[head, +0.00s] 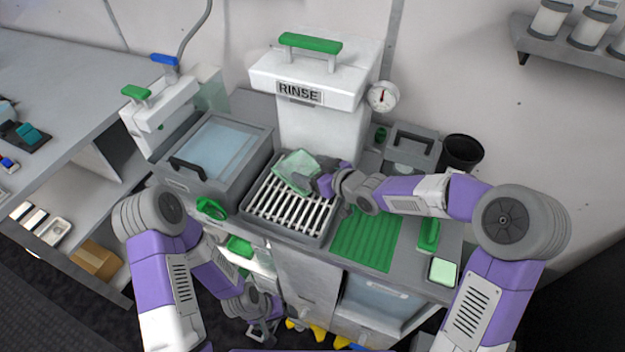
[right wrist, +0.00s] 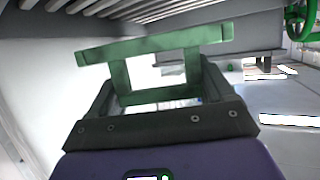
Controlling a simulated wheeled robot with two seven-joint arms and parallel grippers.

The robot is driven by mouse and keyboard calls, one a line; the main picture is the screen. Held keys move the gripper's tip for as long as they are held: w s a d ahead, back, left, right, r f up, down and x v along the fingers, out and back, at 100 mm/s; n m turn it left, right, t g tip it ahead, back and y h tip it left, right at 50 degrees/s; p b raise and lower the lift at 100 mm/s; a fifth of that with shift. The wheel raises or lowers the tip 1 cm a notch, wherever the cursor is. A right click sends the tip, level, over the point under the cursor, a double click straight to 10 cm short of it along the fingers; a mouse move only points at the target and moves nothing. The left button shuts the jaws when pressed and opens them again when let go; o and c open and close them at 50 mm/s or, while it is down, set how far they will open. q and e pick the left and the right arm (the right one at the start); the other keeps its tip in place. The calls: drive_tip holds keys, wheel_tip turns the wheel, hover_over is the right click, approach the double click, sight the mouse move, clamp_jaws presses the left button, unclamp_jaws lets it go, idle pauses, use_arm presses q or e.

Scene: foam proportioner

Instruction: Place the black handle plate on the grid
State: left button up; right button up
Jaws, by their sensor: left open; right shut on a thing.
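The grid (head: 272,222) is a set of pale bars in a dark grey tray, at the middle of the head view. My right gripper (head: 312,184) is shut on a translucent green plate (head: 296,168), tilted over the back of the grid. I cannot tell whether the plate touches the bars. In the right wrist view the right gripper (right wrist: 160,85) has a green frame-like part (right wrist: 150,44) between its fingers. No black handle shows clearly on the plate. My left gripper (head: 263,331) is open and low, in front of the counter, away from the grid.
A basin (head: 216,146) with a pale blue lid and a black handle (head: 188,168) stands left of the grid. The RINSE tank (head: 322,118) rises behind it. A ribbed green mat (head: 364,242) and a green-handled brush (head: 428,235) lie to the right.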

wheel_tip(320, 180, down, 4)
drive_tip(key=shift+f+b, duration=0.1)
drive_tip(key=shift+b, duration=0.65)
drive_tip(key=shift+w+f, duration=0.15)
drive_tip(key=shift+w, duration=0.1)
drive_tip(key=shift+d, duration=0.1)
drive_tip(key=shift+f, duration=0.1)
drive_tip(key=o, duration=1.3)
drive_tip(key=shift+c, duration=0.2)
drive_tip(key=shift+s, duration=0.1)
